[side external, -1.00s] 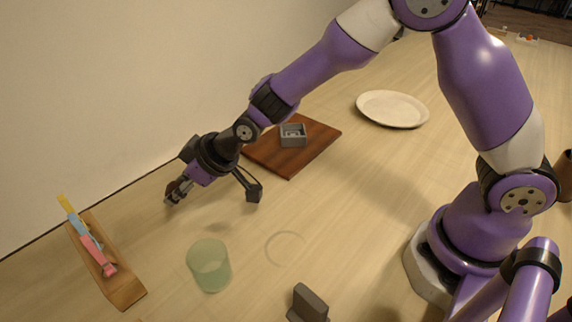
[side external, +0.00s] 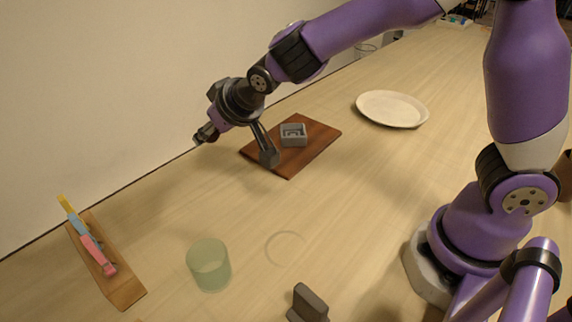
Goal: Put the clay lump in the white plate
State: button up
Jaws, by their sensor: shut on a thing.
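The white plate (side external: 392,109) lies on the table to the right of the wooden board and looks empty. My gripper (side external: 236,146) is raised above the table, left of the board and well away from the plate. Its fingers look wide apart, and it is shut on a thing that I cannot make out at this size. I cannot pick out the clay lump in the view, in the gripper or on the table.
A small grey square tray (side external: 293,134) sits on the brown board (side external: 315,143). A green translucent cup (side external: 209,266), a wooden rack with coloured pieces (side external: 110,275) and a dark grey block (side external: 309,303) stand in front. The table between cup and plate is largely clear.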

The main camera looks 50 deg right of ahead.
jog(key=w+d+m+h, duration=0.2)
jog(key=d+m+h, duration=0.15)
jog(key=d, duration=0.75)
jog(key=m+g+h, duration=0.5)
jog(key=m, duration=0.5)
send_over(377, 102)
jog(key=s+a, duration=0.1)
jog(key=a, duration=0.3)
notch_tip(377, 102, down, 5)
jog(key=shift+s+d+f, duration=0.1)
jog(key=shift+s+f, duration=0.05)
jog(key=shift+f, duration=0.05)
jog(key=shift+d+f, duration=0.2)
jog(key=shift+d, duration=0.1)
jog(key=shift+s+d+f, duration=0.1)
jog(key=shift+f, duration=1.95)
jog(key=shift+f, duration=0.1)
